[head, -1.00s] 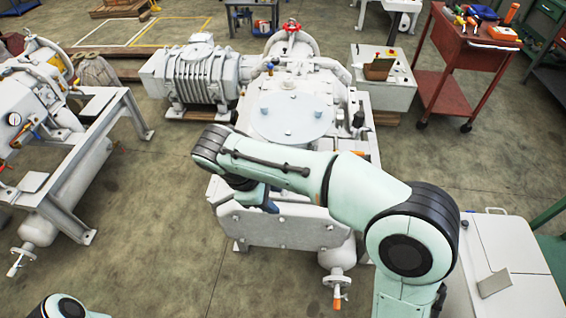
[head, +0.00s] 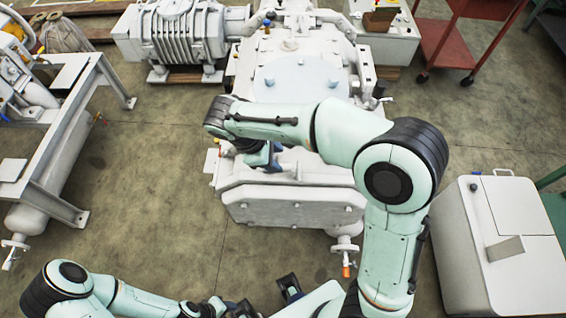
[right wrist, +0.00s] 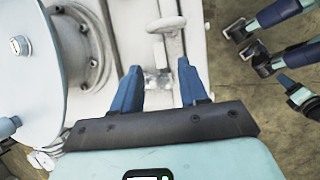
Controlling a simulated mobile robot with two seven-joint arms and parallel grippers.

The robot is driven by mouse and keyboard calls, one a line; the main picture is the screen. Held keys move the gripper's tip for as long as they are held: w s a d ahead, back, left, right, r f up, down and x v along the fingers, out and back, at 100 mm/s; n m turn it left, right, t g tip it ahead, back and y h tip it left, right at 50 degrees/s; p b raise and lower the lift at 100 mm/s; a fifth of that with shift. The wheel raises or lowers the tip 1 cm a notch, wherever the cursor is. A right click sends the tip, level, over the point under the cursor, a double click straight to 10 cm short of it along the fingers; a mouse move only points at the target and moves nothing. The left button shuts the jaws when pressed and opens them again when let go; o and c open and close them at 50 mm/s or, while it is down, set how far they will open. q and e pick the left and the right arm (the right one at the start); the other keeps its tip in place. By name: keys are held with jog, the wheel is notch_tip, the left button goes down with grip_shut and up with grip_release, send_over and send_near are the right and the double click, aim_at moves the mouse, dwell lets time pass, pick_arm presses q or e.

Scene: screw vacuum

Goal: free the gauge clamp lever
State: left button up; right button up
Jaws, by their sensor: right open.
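My right gripper (head: 264,160) is over the front of the white vacuum machine (head: 300,172), partly hidden under my forearm. In the right wrist view its two blue fingers (right wrist: 160,82) are spread apart with nothing gripped. A small pale, shiny fitting (right wrist: 157,83) shows between and beyond the fingertips. A white looped handle-like part (right wrist: 166,22) is just above that fitting in the picture. I cannot tell whether either one is the gauge clamp lever, and no gauge is clearly seen here. My left arm is low in the head view; its gripper's fingers cannot be made out surely.
A ribbed white pump (head: 182,35) stands behind left. A grey frame (head: 85,130) is at left and a white cabinet (head: 500,245) at right. A valve with an orange tip (head: 346,270) hangs below the machine front. Open floor lies between frame and machine.

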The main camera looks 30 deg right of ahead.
aim_at(286, 166)
jog(key=shift+b+x, duration=0.3)
jog(key=shift+x, duration=2.5)
jog(key=shift+w, duration=0.1)
grip_shut()
